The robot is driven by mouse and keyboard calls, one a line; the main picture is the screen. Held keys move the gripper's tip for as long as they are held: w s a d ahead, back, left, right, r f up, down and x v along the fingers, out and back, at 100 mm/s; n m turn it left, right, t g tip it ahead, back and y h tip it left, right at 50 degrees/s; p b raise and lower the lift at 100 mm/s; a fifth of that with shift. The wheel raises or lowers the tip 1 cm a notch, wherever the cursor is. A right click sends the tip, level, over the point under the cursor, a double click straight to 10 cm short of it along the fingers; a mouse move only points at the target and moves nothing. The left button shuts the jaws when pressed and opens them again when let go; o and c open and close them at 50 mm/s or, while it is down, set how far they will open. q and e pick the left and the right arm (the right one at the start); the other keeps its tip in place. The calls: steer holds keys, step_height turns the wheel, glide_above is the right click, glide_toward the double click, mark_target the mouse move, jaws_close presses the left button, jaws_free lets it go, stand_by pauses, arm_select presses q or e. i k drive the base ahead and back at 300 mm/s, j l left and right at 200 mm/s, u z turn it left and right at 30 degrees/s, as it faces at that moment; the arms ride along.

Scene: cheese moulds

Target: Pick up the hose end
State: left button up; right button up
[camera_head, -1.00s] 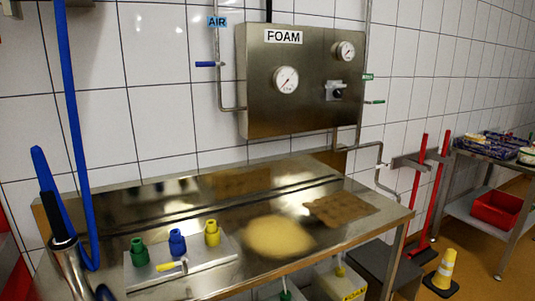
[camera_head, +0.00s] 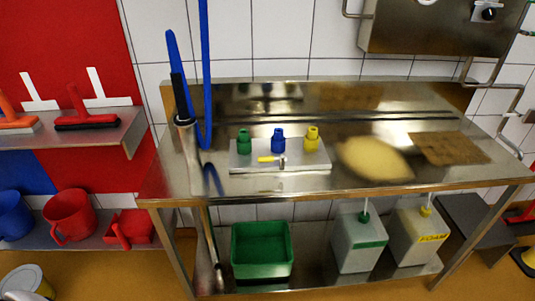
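A blue hose (camera_head: 205,65) comes down from the top of the view and hangs at the left part of the steel table (camera_head: 240,192). Its lower part curves near the table's surface, and I cannot tell where it ends. Next to it on the left stands a blue piece (camera_head: 172,48) with a black section (camera_head: 181,95) and a metal collar (camera_head: 184,121). A thin metal pipe (camera_head: 207,235) runs from there down to the lower shelf. Which of these is the hose end is not clear. Neither of my grippers is in view.
A tray (camera_head: 310,164) on the table holds green, blue and yellow nozzles. A yellowish foam patch (camera_head: 372,160) and a brown mat (camera_head: 450,148) lie to the right. Below are a green bin (camera_head: 262,250) and two canisters (camera_head: 357,240).

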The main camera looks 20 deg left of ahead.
mark_target(183, 116)
steer(key=u, duration=1.3)
